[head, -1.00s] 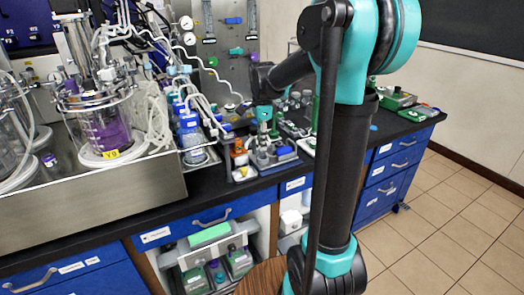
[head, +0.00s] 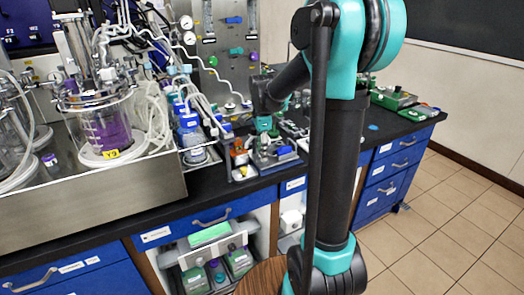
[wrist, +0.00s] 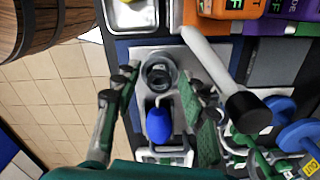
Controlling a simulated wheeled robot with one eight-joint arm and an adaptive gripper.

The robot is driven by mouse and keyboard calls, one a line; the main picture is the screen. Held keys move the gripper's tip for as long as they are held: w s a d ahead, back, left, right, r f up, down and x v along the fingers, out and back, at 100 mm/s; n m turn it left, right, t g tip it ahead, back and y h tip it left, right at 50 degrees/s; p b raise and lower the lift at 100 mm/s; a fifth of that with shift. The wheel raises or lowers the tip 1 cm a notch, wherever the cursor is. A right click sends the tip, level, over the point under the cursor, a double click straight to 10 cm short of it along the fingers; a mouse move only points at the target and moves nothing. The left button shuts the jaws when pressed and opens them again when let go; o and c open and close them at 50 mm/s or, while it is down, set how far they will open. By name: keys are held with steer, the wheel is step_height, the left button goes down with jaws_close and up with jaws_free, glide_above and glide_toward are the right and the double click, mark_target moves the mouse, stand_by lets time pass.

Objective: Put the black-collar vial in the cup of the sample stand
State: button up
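My gripper (wrist: 155,82) is open in the wrist view, with one finger on each side of a round glassy piece with a dark rim (wrist: 158,74). That piece sits on the grey plate of the sample stand (wrist: 146,54), and gaps show between it and both fingers. From above I cannot tell whether it is the black-collar vial standing in the cup or the cup alone. A blue bulb (wrist: 158,124) lies below it, also between the fingers. In the head view my gripper (head: 263,124) is low over the stand on the bench; the vial is too small to make out there.
A white rod with a black end (wrist: 247,110) rises close to the right finger. An orange container (wrist: 222,8) and a metal tray (wrist: 132,14) stand near the stand. Blue round knobs (wrist: 300,134) are at the right. The bioreactor vessel (head: 108,125) is further left.

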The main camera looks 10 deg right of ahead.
step_height(320, 180, up, 12)
steer(key=s+d+f+n+t, duration=0.2)
steer(key=s+f+n, duration=0.6)
steer(key=s+f, duration=0.2)
steer(key=s+d+f+n+t, duration=0.2)
steer(key=s+f+n, duration=0.7)
steer(key=s+f, duration=0.2)
steer(key=shift+s+d+f, duration=0.15)
steer(key=shift+s+f, duration=0.05)
steer(key=shift+s, duration=0.3)
steer(key=shift+o, duration=0.2)
